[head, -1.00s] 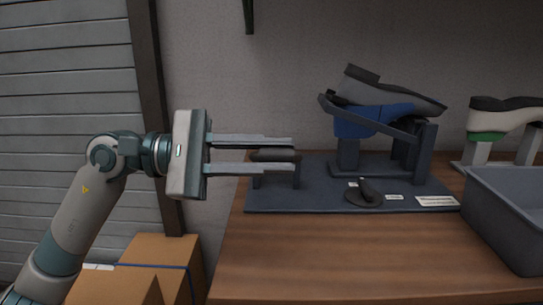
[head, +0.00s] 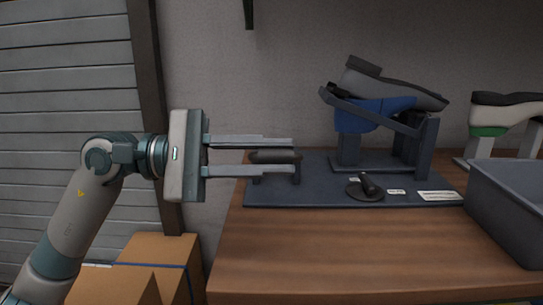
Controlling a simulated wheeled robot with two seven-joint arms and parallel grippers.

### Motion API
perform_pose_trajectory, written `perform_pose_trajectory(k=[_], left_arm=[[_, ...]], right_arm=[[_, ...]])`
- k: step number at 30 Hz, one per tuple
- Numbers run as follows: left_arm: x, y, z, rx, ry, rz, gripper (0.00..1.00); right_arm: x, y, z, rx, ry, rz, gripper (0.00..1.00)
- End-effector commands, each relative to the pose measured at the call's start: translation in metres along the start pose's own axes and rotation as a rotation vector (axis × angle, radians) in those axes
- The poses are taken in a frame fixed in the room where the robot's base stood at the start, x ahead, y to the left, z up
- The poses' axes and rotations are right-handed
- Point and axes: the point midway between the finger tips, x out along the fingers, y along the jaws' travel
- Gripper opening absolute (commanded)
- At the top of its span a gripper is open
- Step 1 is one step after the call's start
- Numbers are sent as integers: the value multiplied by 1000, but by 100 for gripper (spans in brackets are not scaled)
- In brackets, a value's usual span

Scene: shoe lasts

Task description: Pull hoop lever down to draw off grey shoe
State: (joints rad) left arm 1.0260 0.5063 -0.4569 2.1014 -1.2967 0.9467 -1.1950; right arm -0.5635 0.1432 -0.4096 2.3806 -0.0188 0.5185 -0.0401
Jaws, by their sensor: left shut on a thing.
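The grey shoe (head: 400,89), with a dark sole upward, sits slanted on a blue last (head: 362,118) on a dark stand (head: 424,147). A slanting dark frame (head: 372,111), which looks like the hoop lever, runs from high at the left past the blue last to the stand's right post. My left gripper (head: 293,156) is shut on a dark bar handle (head: 273,157) held by two short posts at the left end of the dark base plate (head: 320,195). It is well left of the shoe and frame. My right gripper is out of view.
A small dark lever on a round foot (head: 365,192) stands on the plate among white labels. A grey bin (head: 510,204) is at the right, with a white and green shoe (head: 487,121) on a stand behind it. The wooden table (head: 350,255) is clear in front.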

Motion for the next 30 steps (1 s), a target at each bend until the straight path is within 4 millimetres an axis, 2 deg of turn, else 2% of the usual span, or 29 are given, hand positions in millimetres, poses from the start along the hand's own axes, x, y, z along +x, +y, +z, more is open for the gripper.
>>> perform_pose_trajectory(k=[1,2,3,5,22,26,30], left_arm=[[2,-9,-2,-5,1,-18,0],[2,-9,-2,-5,1,-19,0],[2,-9,-2,-6,1,-19,27],[2,-9,-2,-5,1,-18,38],[-2,-4,-2,-3,2,-9,38],[-12,-4,-2,-4,2,-7,38],[-30,-4,-2,-4,3,-7,38]], right_arm=[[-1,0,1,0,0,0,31],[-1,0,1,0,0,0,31],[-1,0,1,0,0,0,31],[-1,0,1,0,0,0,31],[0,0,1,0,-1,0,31],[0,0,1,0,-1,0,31],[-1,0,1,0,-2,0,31]])
